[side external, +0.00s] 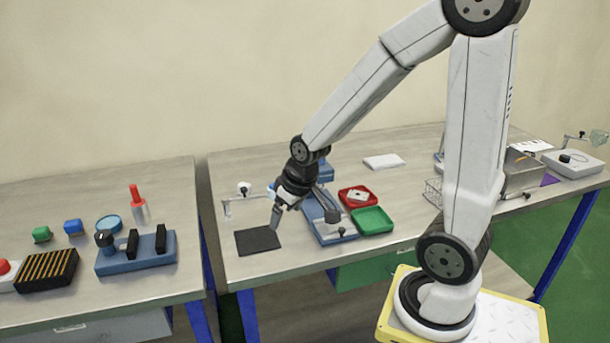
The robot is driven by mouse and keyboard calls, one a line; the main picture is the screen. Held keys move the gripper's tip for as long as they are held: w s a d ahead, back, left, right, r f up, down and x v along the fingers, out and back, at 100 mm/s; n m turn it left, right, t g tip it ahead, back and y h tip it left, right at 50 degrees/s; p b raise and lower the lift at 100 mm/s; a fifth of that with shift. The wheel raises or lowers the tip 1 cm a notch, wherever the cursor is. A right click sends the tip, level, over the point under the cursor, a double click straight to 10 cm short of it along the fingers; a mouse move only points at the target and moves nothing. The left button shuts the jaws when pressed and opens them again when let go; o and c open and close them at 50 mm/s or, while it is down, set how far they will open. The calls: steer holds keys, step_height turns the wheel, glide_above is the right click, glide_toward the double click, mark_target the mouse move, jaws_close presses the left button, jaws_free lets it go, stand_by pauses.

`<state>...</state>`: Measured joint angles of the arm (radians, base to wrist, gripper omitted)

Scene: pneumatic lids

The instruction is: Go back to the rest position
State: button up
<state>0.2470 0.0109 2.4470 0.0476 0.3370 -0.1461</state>
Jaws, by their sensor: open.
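My gripper (275,216) is low over the middle table, just above or beside a dark square mat (257,240). Its fingers point down and look empty. A blue fixture (338,236) with a pale part on it stands just right of the gripper, partly hidden by it. A red tray (374,197) with a pale piece in it and an empty green tray (372,220) stand right of the fixture. Whether the gripper touches the mat cannot be told.
A small clamp-like stand (243,189) is close left of my gripper. The left table (60,215) holds a blue block fixture (137,262), a red-topped bottle (138,205) and a black striped block (47,270). A metal box (520,172) stands far right. Space above the tables is clear.

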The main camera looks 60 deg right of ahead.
steer(key=s+a+f+n+g, duration=0.1)
steer(key=s+a+f, duration=0.2)
steer(key=a, duration=0.5)
steer(key=shift+s+n+y, duration=0.3)
steer(key=shift+s+y, duration=0.1)
steer(key=shift+s, duration=0.15)
